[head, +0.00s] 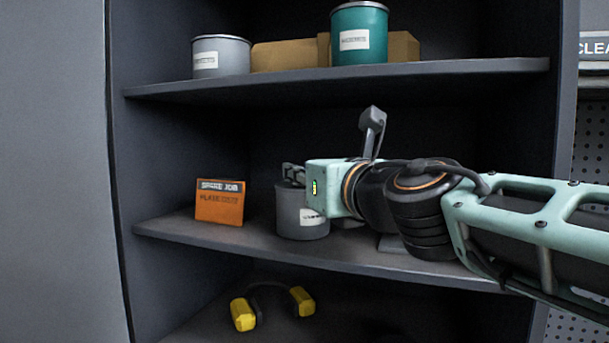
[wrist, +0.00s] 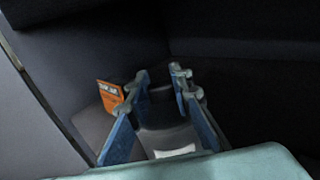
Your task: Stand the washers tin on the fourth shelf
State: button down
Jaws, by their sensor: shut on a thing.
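A grey tin (head: 296,218) with a white label is upright at the middle visible shelf (head: 258,248). Its label is partly hidden and too small to read, so I cannot tell for sure that it is the washers tin. My gripper (head: 292,176) reaches in from the right and is shut on the tin near its top. In the wrist view the blue fingers (wrist: 160,76) lie on either side of the tin (wrist: 163,139). The tin's base appears at the shelf surface; whether it touches is unclear.
An orange sign (head: 219,205) stands left of the tin. The shelf above (head: 330,80) bears another grey tin (head: 221,60), a teal tin (head: 359,28) and cardboard boxes (head: 290,55). Yellow ear defenders (head: 243,314) lie on the shelf below. My arm hides the middle shelf's right part.

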jog(key=shift+f, duration=0.2)
jog(key=c, duration=1.7)
grip_release()
jog(key=shift+r, duration=0.1)
jog(key=shift+c, duration=0.2)
jog(key=shift+r, duration=0.1)
jog(key=shift+r, duration=0.15)
jog(key=p+v, duration=0.1)
jog(key=v, duration=1.1)
jog(key=shift+s, duration=0.1)
